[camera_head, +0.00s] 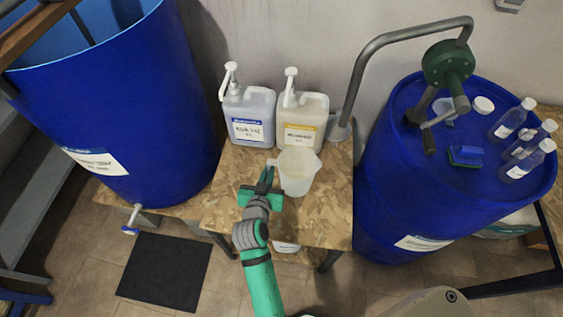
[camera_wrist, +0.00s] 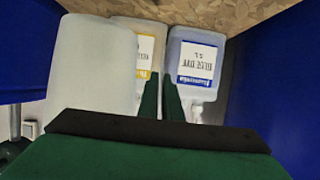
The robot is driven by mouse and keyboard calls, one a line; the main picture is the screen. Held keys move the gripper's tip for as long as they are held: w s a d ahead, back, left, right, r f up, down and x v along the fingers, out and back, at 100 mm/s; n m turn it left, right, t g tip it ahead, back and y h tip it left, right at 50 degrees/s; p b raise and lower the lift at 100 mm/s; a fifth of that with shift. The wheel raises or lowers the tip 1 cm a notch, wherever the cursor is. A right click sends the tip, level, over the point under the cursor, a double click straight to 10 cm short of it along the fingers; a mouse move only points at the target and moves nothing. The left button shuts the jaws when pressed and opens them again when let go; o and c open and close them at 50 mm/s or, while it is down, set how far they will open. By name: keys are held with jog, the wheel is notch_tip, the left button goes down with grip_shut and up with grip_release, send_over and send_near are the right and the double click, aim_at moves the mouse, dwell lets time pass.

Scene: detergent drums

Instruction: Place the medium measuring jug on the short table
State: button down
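The medium measuring jug (camera_head: 298,172) is translucent white and upright, over the short chipboard table (camera_head: 228,208) in the head view. I cannot tell whether its base touches the tabletop. My gripper (camera_head: 266,178) is at the jug's left side, by its handle. In the wrist view the jug (camera_wrist: 90,65) fills the left, right beside my two green fingers (camera_wrist: 161,98). The fingers are close together, with a narrow gap, and look shut on the handle. The handle itself is mostly hidden.
Behind the jug stand two pump bottles, one blue-labelled (camera_head: 249,117) and one yellow-labelled (camera_head: 302,119). A large blue drum (camera_head: 125,115) stands at left. Another blue drum (camera_head: 400,190) at right carries a green hand pump (camera_head: 447,64) and small bottles. The table's front left is clear.

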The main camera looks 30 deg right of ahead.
jog(key=shift+w+d+f, duration=1.25)
jog(key=shift+w+f, duration=0.4)
jog(key=shift+f, duration=0.4)
jog(key=shift+w+d+f, duration=1.25)
jog(key=shift+w+f, duration=0.45)
jog(key=shift+f, duration=0.3)
jog(key=shift+w+d+f, duration=1.25)
jog(key=shift+w+f, duration=0.4)
jog(key=shift+f, duration=0.4)
jog(key=shift+f, duration=0.1)
jog(key=c, duration=1.9)
grip_release()
jog(key=shift+c, duration=0.2)
